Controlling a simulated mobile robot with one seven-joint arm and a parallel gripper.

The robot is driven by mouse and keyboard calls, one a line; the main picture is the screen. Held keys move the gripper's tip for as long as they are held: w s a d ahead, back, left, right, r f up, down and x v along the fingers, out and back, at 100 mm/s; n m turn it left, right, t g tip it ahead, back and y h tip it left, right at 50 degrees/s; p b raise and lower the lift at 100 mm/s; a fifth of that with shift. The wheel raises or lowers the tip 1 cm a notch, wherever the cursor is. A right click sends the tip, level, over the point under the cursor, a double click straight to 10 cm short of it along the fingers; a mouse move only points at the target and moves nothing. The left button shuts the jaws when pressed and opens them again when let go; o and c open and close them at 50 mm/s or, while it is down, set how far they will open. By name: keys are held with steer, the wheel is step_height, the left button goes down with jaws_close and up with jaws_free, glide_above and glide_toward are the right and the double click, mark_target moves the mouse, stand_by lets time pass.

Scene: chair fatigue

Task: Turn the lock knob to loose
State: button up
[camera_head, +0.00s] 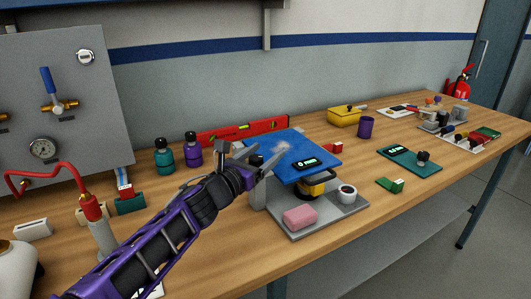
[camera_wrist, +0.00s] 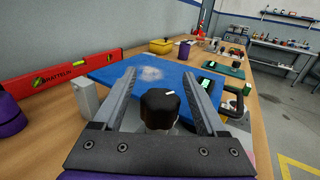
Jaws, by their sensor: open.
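The lock knob (camera_wrist: 160,107) is black with a white mark on top, in the lower middle of the wrist view. My gripper (camera_wrist: 158,76) is open, with one finger on each side of the knob. I cannot tell whether the fingers touch it. The blue plate (camera_wrist: 150,74), with a pale worn patch, lies just beyond the knob. In the head view my gripper (camera_head: 264,157) is at the left edge of the blue plate (camera_head: 315,150), and the knob is mostly hidden by the fingers. No loose or tight marking can be read.
A grey base (camera_head: 330,218) under the plate carries a pink block (camera_head: 299,217) and a white cup (camera_head: 347,194). A red level (camera_head: 240,131) lies behind. Teal (camera_head: 164,156) and purple (camera_head: 192,150) bottles stand left of my gripper. A teal board (camera_head: 409,161) lies to the right.

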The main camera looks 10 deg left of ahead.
mark_target(250, 156)
jaws_close()
stand_by(0.3)
steer(key=shift+n+y, duration=0.3)
steer(key=shift+y, duration=0.2)
steer(key=shift+w+a+r+n+t+y, duration=0.1)
steer(key=shift+n+t+y, duration=0.15)
steer(key=shift+n+y, duration=0.35)
steer(key=shift+s+a+f+n+t+y, duration=0.1)
steer(key=shift+a+n+t+y, duration=0.2)
steer(key=shift+y, duration=0.5)
steer(key=shift+w+d+r+n+t+y, duration=0.1)
steer(key=shift+n+t+y, duration=0.05)
steer(key=shift+n+y, duration=0.45)
steer(key=n+y, duration=0.2)
steer(key=y, duration=0.1)
steer(key=a+n+y+p, duration=0.1)
steer(key=n+y, duration=0.1)
steer(key=y, duration=0.2)
steer(key=shift+a, duration=0.1)
steer(key=shift+s+a+n+g+y+p, duration=0.2)
steer(key=shift+a+n+g+y+p, duration=0.25)
steer(key=shift+n+g+y, duration=1.05)
steer(key=shift+s+a+n+g+y+p, duration=0.25)
steer(key=shift+n+g+y+p, duration=0.6)
steer(key=shift+y, duration=1)
steer(key=shift+s+a+n+g+y+p, duration=0.2)
steer(key=shift+a+n+g+y+p, duration=0.1)
steer(key=shift+n+g+y, duration=1.15)
steer(key=shift+n+y, duration=0.3)
